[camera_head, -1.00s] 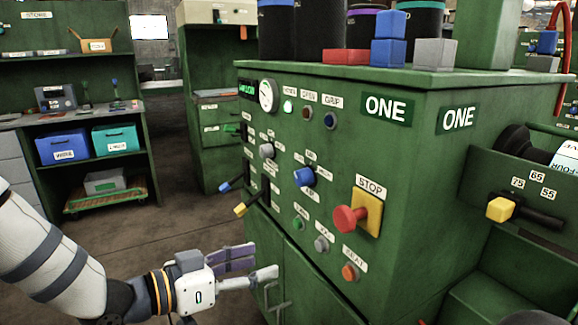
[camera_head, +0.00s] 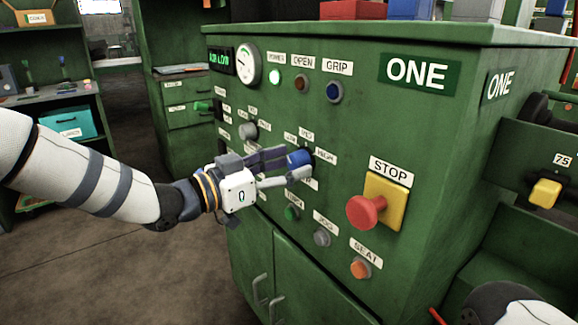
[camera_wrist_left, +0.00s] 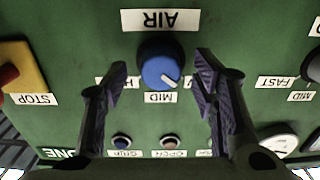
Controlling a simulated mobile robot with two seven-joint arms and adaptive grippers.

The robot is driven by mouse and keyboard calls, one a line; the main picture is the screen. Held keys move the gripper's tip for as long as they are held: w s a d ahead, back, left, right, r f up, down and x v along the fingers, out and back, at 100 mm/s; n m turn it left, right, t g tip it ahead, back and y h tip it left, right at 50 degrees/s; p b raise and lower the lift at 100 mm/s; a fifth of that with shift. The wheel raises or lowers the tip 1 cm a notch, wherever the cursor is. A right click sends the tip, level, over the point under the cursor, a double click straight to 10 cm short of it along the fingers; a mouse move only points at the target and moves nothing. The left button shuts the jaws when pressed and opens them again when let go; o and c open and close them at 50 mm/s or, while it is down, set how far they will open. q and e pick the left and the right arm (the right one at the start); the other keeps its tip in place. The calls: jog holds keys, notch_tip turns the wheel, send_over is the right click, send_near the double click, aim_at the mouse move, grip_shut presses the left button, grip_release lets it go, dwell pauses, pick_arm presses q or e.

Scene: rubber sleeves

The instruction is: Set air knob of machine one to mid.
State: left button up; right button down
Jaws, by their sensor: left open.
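Machine one (camera_head: 440,130) is a green cabinet with a sloping front panel. Its blue air knob (camera_head: 297,158) sits mid-panel, partly covered by my left gripper (camera_head: 300,163). In the left wrist view, upside down, the blue knob (camera_wrist_left: 162,64) lies between the two open fingers of my left gripper (camera_wrist_left: 161,66), with a visible gap on each side. The knob's white pointer aims down and right in that view, off the MID label (camera_wrist_left: 160,97) towards the side away from HIGH. The label on that side is hidden by a finger. My right gripper is not in view.
A red STOP button (camera_head: 366,211) on a yellow plate juts out right of the knob. A grey knob (camera_head: 248,131) is to its left. Green, grey and orange buttons sit below. A pressure gauge (camera_head: 248,65) is at upper left. Open floor lies left of the machine.

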pick_arm(q)
jog(key=shift+w+d, duration=0.25)
jog(key=shift+d, duration=0.1)
jog(key=c, duration=1.2)
jog(key=shift+o, duration=0.2)
